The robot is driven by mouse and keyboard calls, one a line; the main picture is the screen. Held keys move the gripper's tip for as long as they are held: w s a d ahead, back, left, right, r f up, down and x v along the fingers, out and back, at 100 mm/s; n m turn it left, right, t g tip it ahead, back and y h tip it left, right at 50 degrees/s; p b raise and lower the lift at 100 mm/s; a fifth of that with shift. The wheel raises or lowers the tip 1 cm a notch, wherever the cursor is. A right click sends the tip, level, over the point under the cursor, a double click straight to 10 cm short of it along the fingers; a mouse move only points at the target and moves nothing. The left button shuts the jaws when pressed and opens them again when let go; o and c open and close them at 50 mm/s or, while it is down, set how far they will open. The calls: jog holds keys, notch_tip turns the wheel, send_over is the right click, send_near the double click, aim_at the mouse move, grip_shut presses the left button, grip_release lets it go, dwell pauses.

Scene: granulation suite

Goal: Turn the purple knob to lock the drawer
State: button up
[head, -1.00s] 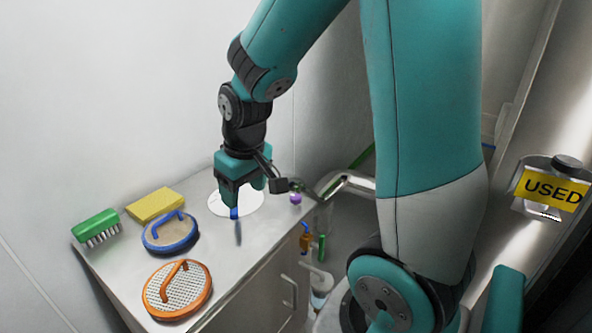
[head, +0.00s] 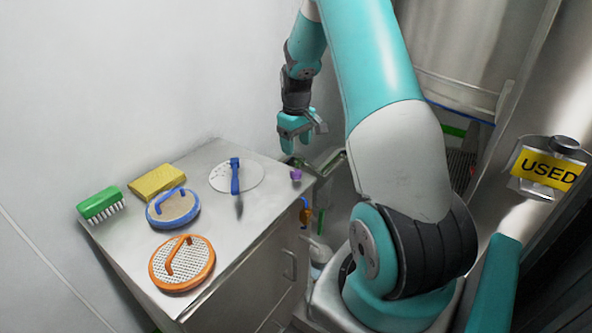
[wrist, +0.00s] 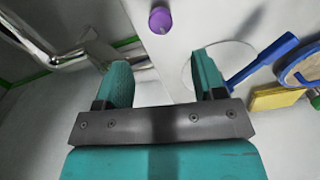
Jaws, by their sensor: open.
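The small purple knob (head: 296,174) sits near the right corner of the grey cabinet top (head: 262,218). In the wrist view the knob (wrist: 160,19) shows at the top, beyond my fingertips and roughly midway between them. My gripper (head: 297,148) hangs above the knob, apart from it, with its fingers pointing down. In the wrist view my gripper (wrist: 163,75) is open, with nothing between its two teal fingers. The cabinet front with its handle (head: 290,265) faces right. I cannot tell whether the drawer is locked.
A blue-handled tool (head: 235,178) lies on a white disc (head: 250,182). A blue-rimmed sieve (head: 173,208), an orange-rimmed sieve (head: 182,263), a yellow sponge (head: 157,181) and a green brush (head: 100,205) stand to the left. A metal pipe (wrist: 48,55) runs beside the cabinet.

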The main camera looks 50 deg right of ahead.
aim_at(296, 172)
notch_tip(296, 172, down, 10)
jog(key=shift+r+p, duration=0.1)
jog(key=shift+p, duration=0.2)
jog(key=c, duration=0.9)
